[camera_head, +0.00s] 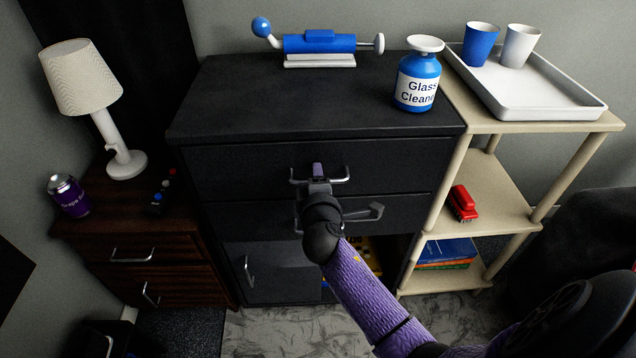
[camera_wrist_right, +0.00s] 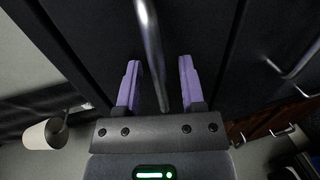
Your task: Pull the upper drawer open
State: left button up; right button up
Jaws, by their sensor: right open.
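The upper drawer (camera_head: 240,172) of the black cabinet is shut, its front flush with the cabinet. Its metal bar handle (camera_head: 340,178) runs across the middle of the front. My right gripper (camera_head: 318,173) is at this handle, with its purple fingers pointing at the drawer. In the right wrist view, the handle (camera_wrist_right: 150,45) passes between the two open fingers of the gripper (camera_wrist_right: 159,85), with a gap visible on both sides. The wrist hides the middle of the handle in the head view. My left gripper is out of view.
A second drawer's handle (camera_head: 376,213) lies just below my right wrist. Glass cleaner (camera_head: 418,80) and a blue-and-white device (camera_head: 320,45) stand on the cabinet top (camera_head: 240,95). A beige shelf (camera_head: 490,180) stands right, a wooden nightstand (camera_head: 110,235) with a lamp (camera_head: 85,85) left.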

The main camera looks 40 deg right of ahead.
grip_shut()
dwell(0.5)
dwell(0.9)
